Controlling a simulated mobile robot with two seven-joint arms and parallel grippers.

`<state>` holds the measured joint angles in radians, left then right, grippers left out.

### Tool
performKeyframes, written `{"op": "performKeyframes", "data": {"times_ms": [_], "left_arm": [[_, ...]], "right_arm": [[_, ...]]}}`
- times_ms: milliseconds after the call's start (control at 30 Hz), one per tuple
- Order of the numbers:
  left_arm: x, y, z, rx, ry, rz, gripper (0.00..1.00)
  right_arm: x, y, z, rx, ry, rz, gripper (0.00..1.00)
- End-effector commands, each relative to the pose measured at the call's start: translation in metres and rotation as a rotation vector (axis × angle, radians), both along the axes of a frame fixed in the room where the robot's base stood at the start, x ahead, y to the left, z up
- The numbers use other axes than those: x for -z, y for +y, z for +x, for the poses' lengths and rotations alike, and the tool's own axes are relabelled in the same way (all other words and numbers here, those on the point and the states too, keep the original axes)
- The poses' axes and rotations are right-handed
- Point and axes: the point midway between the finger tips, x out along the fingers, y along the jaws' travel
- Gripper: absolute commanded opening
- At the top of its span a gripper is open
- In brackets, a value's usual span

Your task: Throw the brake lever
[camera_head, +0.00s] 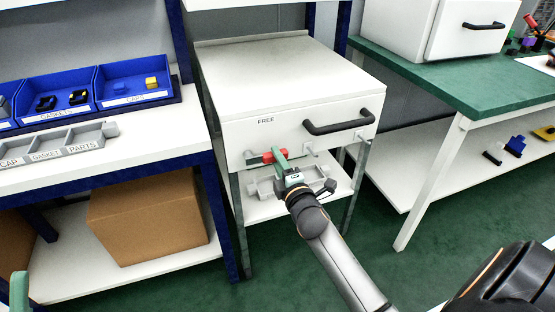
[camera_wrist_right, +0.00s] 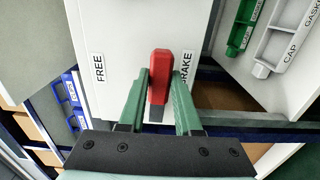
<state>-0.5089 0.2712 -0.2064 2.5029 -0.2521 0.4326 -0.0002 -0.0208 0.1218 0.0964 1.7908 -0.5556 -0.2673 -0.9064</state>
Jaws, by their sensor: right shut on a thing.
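The red brake lever (camera_head: 268,157) sticks out at the lower left of the white cabinet's front (camera_head: 300,125). It also shows in the right wrist view (camera_wrist_right: 159,70), between the FREE label (camera_wrist_right: 99,68) and the partly covered BRAKE label (camera_wrist_right: 186,68), nearer to BRAKE. My right gripper (camera_head: 281,158) has its green fingers on either side of the lever and is shut on it; the fingers also show in the right wrist view (camera_wrist_right: 158,98). A green finger of my left gripper (camera_head: 19,290) shows at the lower left edge of the head view; its opening is hidden.
A black handle (camera_head: 338,123) sits on the cabinet front, right of the lever. A grey tray (camera_head: 285,186) lies on the shelf below. A white workbench with blue bins (camera_head: 132,85) stands left, a green-topped table (camera_head: 470,80) right. Green floor lies between.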

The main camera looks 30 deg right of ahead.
Motion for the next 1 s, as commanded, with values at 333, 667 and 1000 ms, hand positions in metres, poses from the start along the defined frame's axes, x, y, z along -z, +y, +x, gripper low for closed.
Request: {"op": "performKeyframes", "data": {"times_ms": [333,667,1000], "left_arm": [[0.0006,-0.0001,0.0005,0.000,0.002,0.001,0.50],[0.0007,-0.0003,0.0004,0.001,0.002,0.001,0.50],[0.0004,-0.0003,0.0002,0.001,0.001,0.000,0.50]], "right_arm": [[0.0000,-0.0002,0.0001,0.000,0.000,0.000,0.00],[-0.0002,-0.0003,0.0001,0.000,0.000,0.000,0.00],[-0.0004,-0.0005,0.0002,0.001,-0.001,0.000,0.00]]}}
